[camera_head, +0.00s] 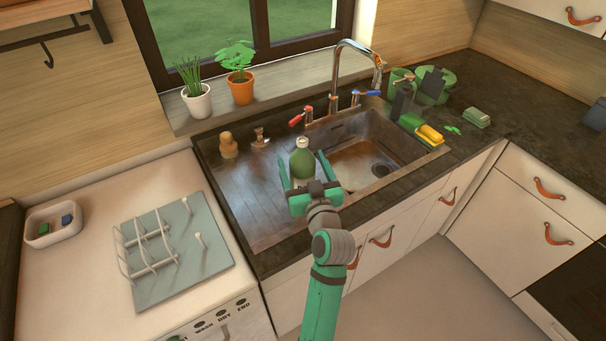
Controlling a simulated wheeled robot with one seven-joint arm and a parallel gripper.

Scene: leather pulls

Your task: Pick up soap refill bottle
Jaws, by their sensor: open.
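A green bottle with a pale cap (302,161), which looks like the soap refill bottle, stands upright on the metal drainboard left of the sink basin. My gripper (302,172) is open, with one teal finger on each side of the bottle. The fingers reach around its lower body from the front. I cannot tell whether either finger touches it. The bottle's lower part is partly hidden by my gripper.
The sink basin (375,155) lies to the right, with a tall faucet (340,75) behind. A brown figure-shaped item (228,145) and a small metal fitting (260,137) stand behind left. Green containers (433,85) and sponges (429,135) are at right. A dish rack (150,245) is left.

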